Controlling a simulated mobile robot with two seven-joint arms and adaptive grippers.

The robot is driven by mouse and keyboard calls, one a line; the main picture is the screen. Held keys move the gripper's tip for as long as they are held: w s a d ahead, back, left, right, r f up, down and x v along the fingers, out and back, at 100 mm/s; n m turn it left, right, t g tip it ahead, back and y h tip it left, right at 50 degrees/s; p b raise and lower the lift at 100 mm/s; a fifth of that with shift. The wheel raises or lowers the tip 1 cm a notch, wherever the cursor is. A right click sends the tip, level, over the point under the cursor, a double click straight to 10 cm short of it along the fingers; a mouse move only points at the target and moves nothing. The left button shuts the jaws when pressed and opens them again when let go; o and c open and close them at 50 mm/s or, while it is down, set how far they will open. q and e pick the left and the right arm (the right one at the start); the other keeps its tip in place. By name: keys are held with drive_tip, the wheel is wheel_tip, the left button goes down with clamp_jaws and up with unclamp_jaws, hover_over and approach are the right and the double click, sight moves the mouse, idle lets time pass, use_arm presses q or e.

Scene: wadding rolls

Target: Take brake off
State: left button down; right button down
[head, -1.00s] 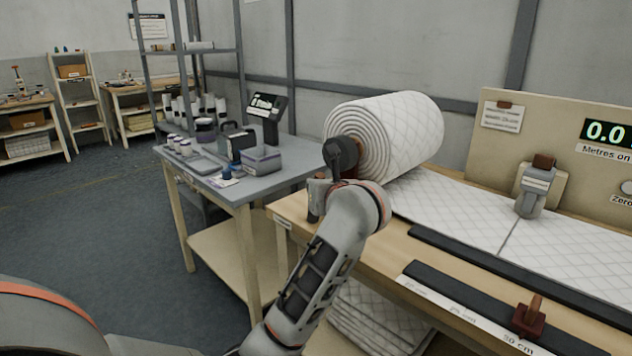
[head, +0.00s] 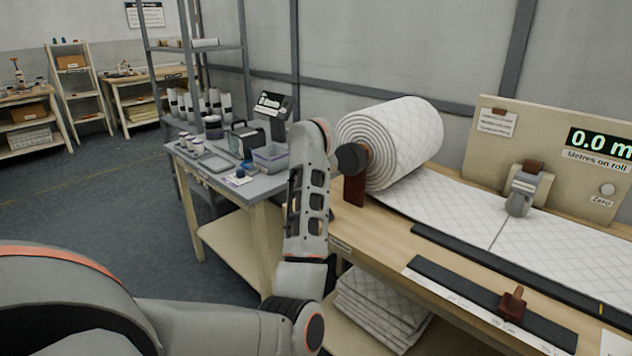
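The quilted white wadding roll (head: 405,140) lies on its side at the bench's left end. A dark round hub (head: 350,158) shows at the near end of its core, above a red-brown upright bracket (head: 355,188). No part is clearly recognisable as the brake; my raised grey arm covers the area just left of the hub. That arm comes in from the lower left, its top link upright beside the hub. I cannot tell whether it touches the hub. No fingers of my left gripper show. My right gripper is out of view.
The wadding sheet (head: 470,215) runs right along the bench under a grey device (head: 522,190). A dark bar with a red-brown handle (head: 512,303) lies along the front. A side table (head: 215,180) stands left. Folded wadding (head: 380,310) lies below. The floor left is clear.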

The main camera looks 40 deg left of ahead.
use_arm(q)
drive_tip(key=shift+f, duration=0.1)
idle(0.4)
drive_tip(key=c, duration=1.9)
unclamp_jaws()
drive_tip(key=shift+a, duration=0.1)
drive_tip(key=v, duration=0.7)
drive_tip(key=shift+r, duration=0.25)
drive_tip(key=shift+s, duration=0.1)
